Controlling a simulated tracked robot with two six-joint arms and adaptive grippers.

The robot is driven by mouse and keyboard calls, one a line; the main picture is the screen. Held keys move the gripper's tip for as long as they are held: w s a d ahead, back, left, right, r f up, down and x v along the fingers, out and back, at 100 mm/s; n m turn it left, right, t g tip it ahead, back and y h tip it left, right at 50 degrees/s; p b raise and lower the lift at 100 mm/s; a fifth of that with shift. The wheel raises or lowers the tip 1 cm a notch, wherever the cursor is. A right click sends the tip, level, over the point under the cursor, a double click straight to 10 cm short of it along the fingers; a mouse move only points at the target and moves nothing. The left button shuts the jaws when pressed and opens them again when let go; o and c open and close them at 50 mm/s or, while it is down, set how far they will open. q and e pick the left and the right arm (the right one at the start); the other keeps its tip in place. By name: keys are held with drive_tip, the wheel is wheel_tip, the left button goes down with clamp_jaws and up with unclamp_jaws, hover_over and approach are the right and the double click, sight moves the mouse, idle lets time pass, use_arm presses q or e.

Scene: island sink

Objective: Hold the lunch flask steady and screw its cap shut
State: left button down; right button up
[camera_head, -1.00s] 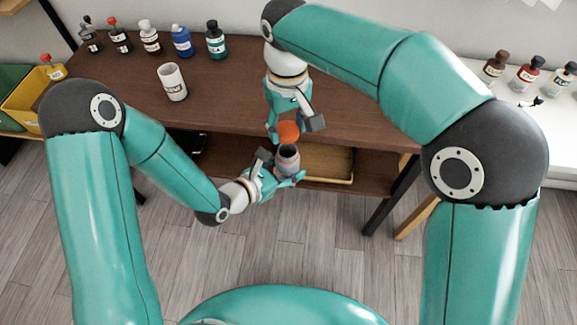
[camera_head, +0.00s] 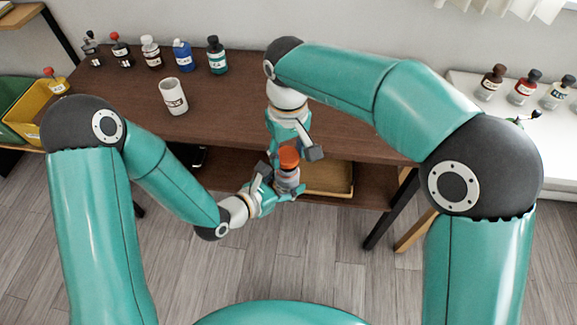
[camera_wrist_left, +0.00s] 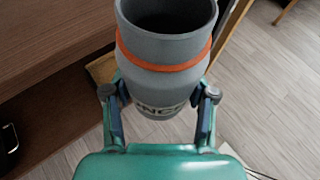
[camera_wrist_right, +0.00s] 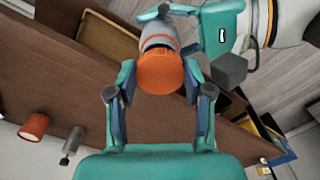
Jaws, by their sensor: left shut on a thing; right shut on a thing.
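The lunch flask (camera_head: 287,184) is a grey cylinder with an orange band and lettering, held upright in front of the table. My left gripper (camera_head: 283,192) is shut around its body. The left wrist view shows the flask (camera_wrist_left: 165,75) with its dark mouth open at the top edge; no cap shows there. The orange cap (camera_head: 289,157) is directly above the flask in the head view. My right gripper (camera_head: 291,151) is shut on the cap from above. The right wrist view shows the cap (camera_wrist_right: 160,73) covering the flask's mouth from sight; any gap is hard to judge.
The brown table (camera_head: 235,118) carries a white mug (camera_head: 173,97) and several bottles (camera_head: 182,55) along its back. A yellow tray (camera_head: 330,180) sits on its lower shelf. A yellow bin (camera_head: 30,118) stands left; more bottles (camera_head: 525,88) stand on the white surface at right.

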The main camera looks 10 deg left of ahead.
sight(287, 177)
idle(0.3)
drive_tip(key=shift+f, duration=0.95)
drive_tip(key=shift+f, duration=0.55)
